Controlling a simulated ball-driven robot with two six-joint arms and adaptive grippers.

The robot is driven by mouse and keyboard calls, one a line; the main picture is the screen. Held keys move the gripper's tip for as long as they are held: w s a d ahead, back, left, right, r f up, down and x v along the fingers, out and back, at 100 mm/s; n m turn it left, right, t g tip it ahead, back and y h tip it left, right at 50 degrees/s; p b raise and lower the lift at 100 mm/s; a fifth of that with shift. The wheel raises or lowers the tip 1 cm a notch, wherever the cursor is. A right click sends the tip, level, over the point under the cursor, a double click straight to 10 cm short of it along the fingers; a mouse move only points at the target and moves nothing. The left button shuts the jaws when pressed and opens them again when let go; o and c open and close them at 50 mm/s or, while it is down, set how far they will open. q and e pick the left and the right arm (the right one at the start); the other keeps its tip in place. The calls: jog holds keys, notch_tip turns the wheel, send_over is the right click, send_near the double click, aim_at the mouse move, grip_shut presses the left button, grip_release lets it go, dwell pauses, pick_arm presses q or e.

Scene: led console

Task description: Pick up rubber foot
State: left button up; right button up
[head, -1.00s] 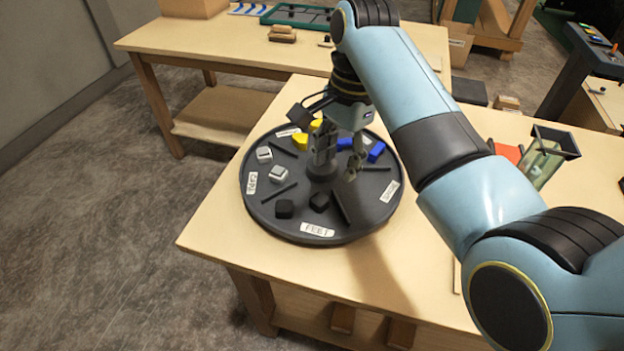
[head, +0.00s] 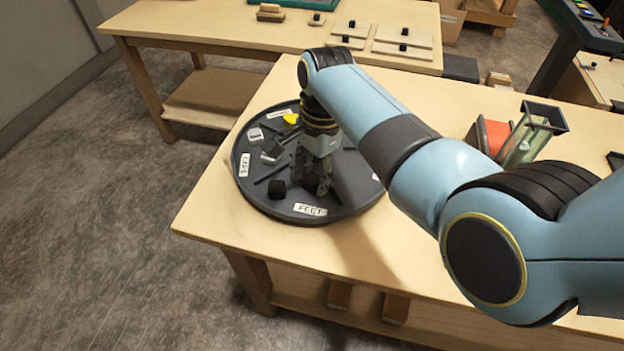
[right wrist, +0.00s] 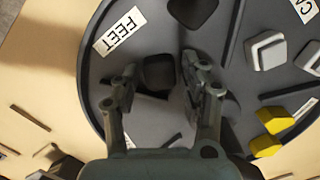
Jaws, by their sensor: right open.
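A round dark grey turntable tray (head: 245,190) with labelled sections lies on the near wooden table. A black rubber foot (head: 277,188) sits in its FEET section, left of my right gripper (head: 313,184). The right wrist view shows two black feet: one (right wrist: 157,72) between the open fingertips of my right gripper (right wrist: 160,76), and one (right wrist: 192,11) farther off, beyond the fingers. The fingers point down low over the tray; I cannot tell whether they touch the nearer foot. In the head view the gripper hides that foot. My left gripper is not in view.
Grey-white caps (right wrist: 266,50) and yellow pieces (right wrist: 268,132) lie in other tray sections, split by thin dividers. A red piece (head: 488,136) and a clear, dark-rimmed container (head: 530,138) stand to the right. The near table's front left is bare.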

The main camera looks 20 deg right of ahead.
jog(key=c, duration=0.6)
jog(key=shift+c, duration=0.2)
jog(key=shift+r, duration=0.15)
